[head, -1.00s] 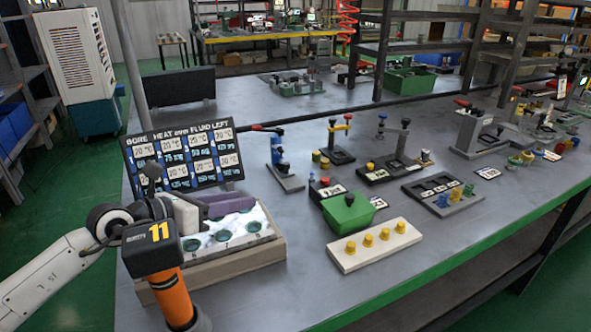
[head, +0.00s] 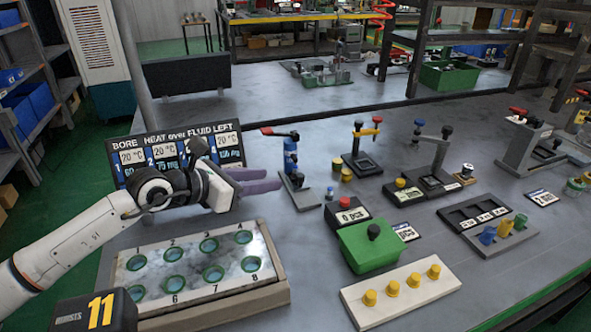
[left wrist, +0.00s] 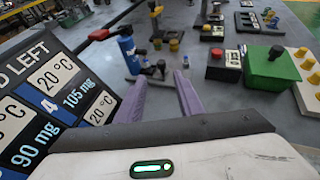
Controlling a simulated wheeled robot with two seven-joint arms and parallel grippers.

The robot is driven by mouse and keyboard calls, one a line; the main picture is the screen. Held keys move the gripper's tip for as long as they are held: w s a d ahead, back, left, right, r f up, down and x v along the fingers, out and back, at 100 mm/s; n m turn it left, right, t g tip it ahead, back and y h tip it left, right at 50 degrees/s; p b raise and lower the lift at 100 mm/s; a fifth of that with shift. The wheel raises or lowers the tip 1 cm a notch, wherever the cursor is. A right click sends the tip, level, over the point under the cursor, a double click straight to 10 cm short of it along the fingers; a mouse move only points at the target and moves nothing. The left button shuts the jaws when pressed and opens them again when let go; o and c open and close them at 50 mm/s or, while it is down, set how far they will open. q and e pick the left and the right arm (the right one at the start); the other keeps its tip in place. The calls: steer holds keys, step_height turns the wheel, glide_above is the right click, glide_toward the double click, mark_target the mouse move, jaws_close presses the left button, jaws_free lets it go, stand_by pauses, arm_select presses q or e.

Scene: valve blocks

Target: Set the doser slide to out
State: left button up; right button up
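My left gripper (head: 270,180) is open and empty above the table, left of a blue upright cylinder device (head: 290,158) with a red-tipped lever. In the left wrist view its two purple fingers (left wrist: 160,85) are apart, and the blue device (left wrist: 128,50) stands ahead of them. A green box (head: 368,246) with a black knob stands further right. Behind it is a dark box (head: 347,213) with a red button and a small counter label. No part is clearly marked as the doser slide, so I cannot tell its position. My right gripper is not in view.
A tray with numbered round wells (head: 205,285) lies front left. A display board (head: 130,162) stands behind my left gripper. A white block with yellow knobs (head: 440,288) lies in front of the green box. Several lever fixtures stand further back. Bare table separates tray and green box.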

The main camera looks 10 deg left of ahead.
mark_target(298, 177)
arm_select(q)
steer(key=x, duration=0.9)
steer(key=shift+d, duration=0.2)
jaws_close()
